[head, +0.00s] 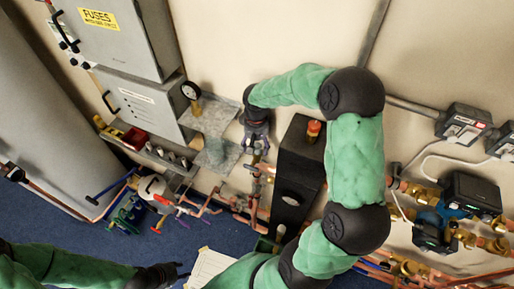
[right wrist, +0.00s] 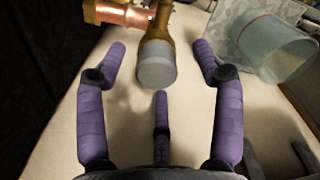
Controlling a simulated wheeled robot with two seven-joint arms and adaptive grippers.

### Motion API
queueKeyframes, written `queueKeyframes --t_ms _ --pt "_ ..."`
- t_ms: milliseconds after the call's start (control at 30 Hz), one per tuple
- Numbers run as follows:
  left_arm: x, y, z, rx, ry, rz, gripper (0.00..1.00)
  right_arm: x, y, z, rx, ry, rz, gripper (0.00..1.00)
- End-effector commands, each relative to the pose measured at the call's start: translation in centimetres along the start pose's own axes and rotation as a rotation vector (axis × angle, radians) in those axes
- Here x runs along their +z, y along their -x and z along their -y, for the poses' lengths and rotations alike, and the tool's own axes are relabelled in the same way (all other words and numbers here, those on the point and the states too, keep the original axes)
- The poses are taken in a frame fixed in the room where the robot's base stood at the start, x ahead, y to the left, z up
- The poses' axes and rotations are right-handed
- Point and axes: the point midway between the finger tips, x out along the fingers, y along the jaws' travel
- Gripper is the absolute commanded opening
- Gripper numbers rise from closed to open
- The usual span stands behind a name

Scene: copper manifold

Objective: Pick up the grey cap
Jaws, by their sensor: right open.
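The grey cap (right wrist: 157,72) sits on the end of a brass fitting (right wrist: 158,28) in the right wrist view. My right gripper (right wrist: 160,62) is open, with its purple fingers spread on either side of the cap and one finger below it. No finger clearly touches the cap. In the head view my right gripper (head: 256,140) is up by the wall at the copper manifold (head: 262,172); the cap cannot be made out there. My left gripper (head: 178,272) is low at the bottom left, partly cut off and too small to judge its fingers.
A greenish-grey cylinder (right wrist: 275,48) is close to the right finger. A black box (head: 297,175) stands right of the manifold. A gauge (head: 191,91) and grey cabinets (head: 135,95) are on the left. Valves and pipes (head: 145,190) sit below them.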

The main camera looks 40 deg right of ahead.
Motion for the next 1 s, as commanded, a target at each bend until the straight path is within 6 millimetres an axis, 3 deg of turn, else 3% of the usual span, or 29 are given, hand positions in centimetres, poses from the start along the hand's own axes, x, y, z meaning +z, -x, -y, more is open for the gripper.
queueKeyframes --t_ms 67,233,733,1000 --pt "0.0 0.0 0.0 0.000 0.000 0.000 0.40 0.0 0.0 0.0 0.000 0.000 0.000 0.68" --pt "0.0 0.0 0.0 0.000 0.000 0.000 0.40 0.0 0.0 0.0 0.000 0.000 0.000 0.24" --pt "0.0 0.0 0.0 0.000 0.000 0.000 0.40 0.0 0.3 0.0 0.000 0.000 -0.001 0.23" --pt "0.0 0.3 -0.1 0.000 0.000 0.000 0.40 -0.1 3.1 0.0 0.000 -0.001 -0.004 0.23"
